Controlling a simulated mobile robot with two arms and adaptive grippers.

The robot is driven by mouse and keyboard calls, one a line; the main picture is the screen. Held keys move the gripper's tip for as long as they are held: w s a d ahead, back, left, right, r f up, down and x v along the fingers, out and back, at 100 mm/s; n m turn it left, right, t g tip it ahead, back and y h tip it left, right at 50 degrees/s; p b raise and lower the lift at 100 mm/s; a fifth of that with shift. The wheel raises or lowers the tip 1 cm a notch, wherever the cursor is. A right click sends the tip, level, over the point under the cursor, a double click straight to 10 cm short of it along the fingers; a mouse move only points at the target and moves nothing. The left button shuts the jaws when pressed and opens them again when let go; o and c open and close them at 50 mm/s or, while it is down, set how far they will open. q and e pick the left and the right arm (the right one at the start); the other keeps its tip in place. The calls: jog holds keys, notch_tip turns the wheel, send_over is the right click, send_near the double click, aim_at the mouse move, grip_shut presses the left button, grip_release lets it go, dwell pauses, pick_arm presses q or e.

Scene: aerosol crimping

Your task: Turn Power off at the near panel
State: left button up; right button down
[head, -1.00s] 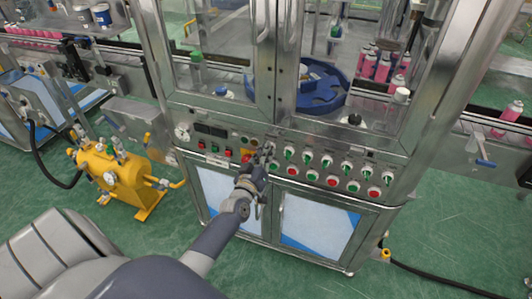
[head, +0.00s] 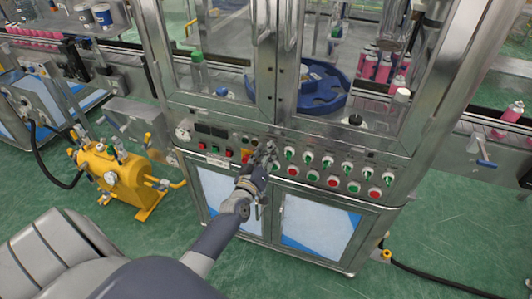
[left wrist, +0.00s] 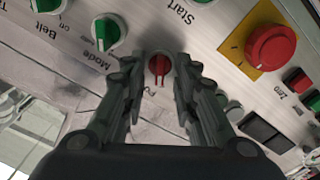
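The control panel (head: 330,174) runs along the front of the steel machine below its glass doors. In the left wrist view a small red rotary knob (left wrist: 158,66) sits on the panel, with a partly hidden label beginning "Po" below it. My left gripper (left wrist: 158,74) is open, with one finger on each side of this knob; I cannot tell whether they touch it. In the head view my left gripper (head: 266,154) is at the panel's middle and hides the knob. My right gripper is not in view.
A large red button on a yellow plate (left wrist: 270,46) and green knobs (left wrist: 108,32) flank the red knob. A yellow pump unit (head: 120,178) stands left of the machine. Cabinet doors (head: 318,228) lie below the panel.

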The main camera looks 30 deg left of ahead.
pick_arm(q)
jog(key=v, duration=1.2)
dwell(0.4)
jog(key=s+d+f+m+g+h, duration=0.1)
jog(key=s+d+f+m+g, duration=0.2)
jog(key=f, duration=0.7)
jog(key=s+d+f+m+g+h, duration=0.1)
jog(key=s+d+f+g+h, duration=0.2)
jog(key=f, duration=0.7)
jog(key=s+d+f+m+g, duration=0.25)
jog(key=s+f, duration=0.25)
jog(key=f, duration=0.4)
jog(key=s+d+f+m+g, duration=0.1)
jog(key=s+f+g, duration=0.1)
jog(key=s+f, duration=0.4)
jog(key=s+d+f+m+g, duration=0.1)
jog(key=s+f, duration=0.4)
jog(key=s, duration=0.8)
jog(key=s+d+f+m+g, duration=0.1)
jog(key=s+f+g, duration=0.4)
jog(key=s, duration=0.5)
jog(key=shift+s+d+f+m, duration=0.25)
jog(key=shift+s+f+m, duration=0.1)
jog(key=shift+f+m, duration=0.5)
